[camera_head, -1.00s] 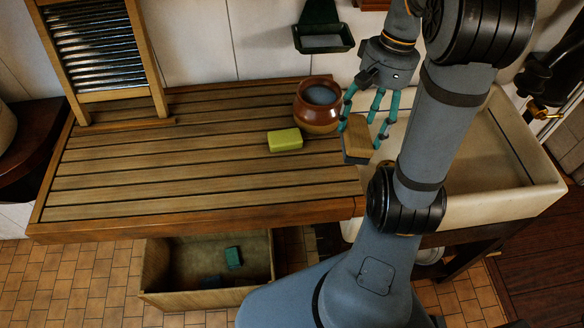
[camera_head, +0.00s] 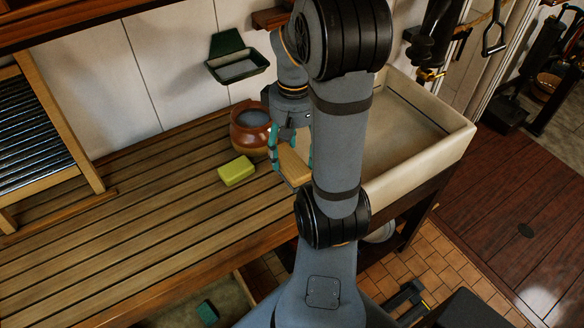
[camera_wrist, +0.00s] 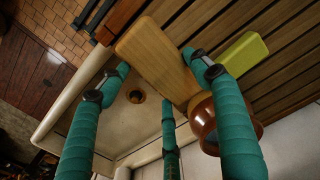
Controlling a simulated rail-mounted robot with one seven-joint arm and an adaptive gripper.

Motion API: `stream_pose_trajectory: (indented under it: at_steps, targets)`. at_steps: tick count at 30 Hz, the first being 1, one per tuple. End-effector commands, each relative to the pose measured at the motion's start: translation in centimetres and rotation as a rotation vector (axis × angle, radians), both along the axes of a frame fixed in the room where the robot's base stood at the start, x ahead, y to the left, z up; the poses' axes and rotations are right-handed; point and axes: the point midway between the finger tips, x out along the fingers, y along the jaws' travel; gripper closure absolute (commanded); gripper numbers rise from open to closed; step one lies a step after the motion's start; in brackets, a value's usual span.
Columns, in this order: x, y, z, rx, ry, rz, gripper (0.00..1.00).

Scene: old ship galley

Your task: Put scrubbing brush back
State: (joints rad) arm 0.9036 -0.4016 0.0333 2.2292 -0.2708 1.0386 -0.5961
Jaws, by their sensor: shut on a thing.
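The scrubbing brush (camera_head: 293,167), with a pale wooden back, is between the teal fingers of my gripper (camera_head: 292,153). My gripper is shut on it over the right end of the slatted wooden drainboard (camera_head: 130,215), beside the sink. In the wrist view the flat wooden back of the brush (camera_wrist: 157,58) shows between the fingers (camera_wrist: 165,95). The bristles are hidden there. My arm covers part of the gripper and brush in the head view.
A brown pot (camera_head: 250,130) and a yellow-green sponge (camera_head: 237,171) stand close left of the gripper. A green wall dish (camera_head: 238,68) hangs behind. The pale sink (camera_head: 440,140) lies right. A washboard (camera_head: 40,135) leans at the left.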

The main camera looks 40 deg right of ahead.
Motion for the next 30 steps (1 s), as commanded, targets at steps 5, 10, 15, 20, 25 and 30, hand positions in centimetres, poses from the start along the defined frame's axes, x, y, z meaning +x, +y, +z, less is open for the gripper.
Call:
stream_pose_trajectory:
  at_steps: [5,10,15,20,25,30]
  targets:
    - [-0.1,0.0,-1.9,0.002,0.003,-0.001,0.70]
    - [-0.1,0.0,-4.1,0.001,0.002,-0.001,0.70]
    - [0.0,0.0,-4.4,-0.001,-0.003,-0.002,0.70]
    - [0.0,0.0,-4.4,0.000,-0.002,-0.002,0.70]
    - [0.0,0.0,-4.7,0.000,-0.002,-0.002,0.33]
    - [0.0,0.0,-4.7,0.000,-0.001,-0.002,0.23]
